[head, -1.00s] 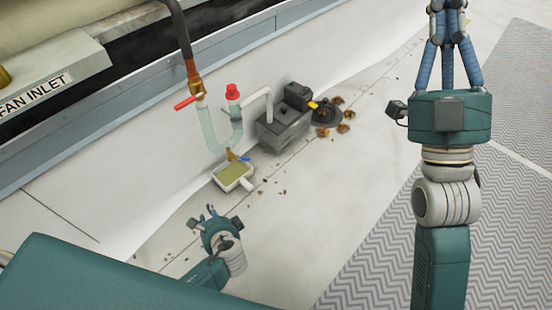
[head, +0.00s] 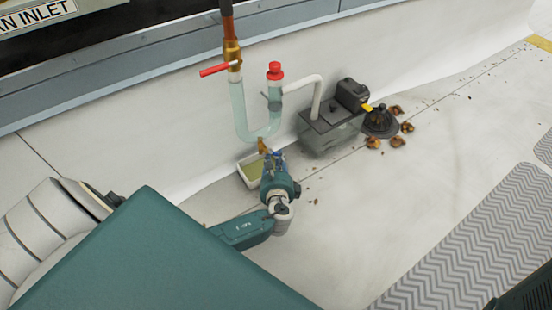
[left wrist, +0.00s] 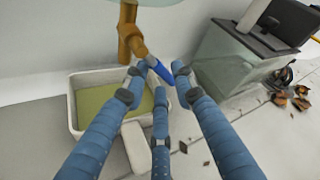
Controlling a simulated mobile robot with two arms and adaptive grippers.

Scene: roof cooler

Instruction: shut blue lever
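The blue lever (left wrist: 160,70) sits on a brass drain valve (left wrist: 130,38) under a clear U-shaped tube (head: 254,128). In the left wrist view the lever slants down to the right from the valve. My left gripper (head: 272,160) is at the valve in the head view and hides most of the lever. In the left wrist view its blue fingers (left wrist: 158,78) are spread, with the lever's end between the tips. I cannot tell whether a finger touches it. My right gripper is out of view.
A white tray (left wrist: 73,112) with greenish liquid lies below the valve. A red lever (head: 215,70) and red cap (head: 275,70) are above. A clear tank with a dark lid (head: 330,128) stands right, near a black drain (head: 380,122) and leaves. The floor to the right is open.

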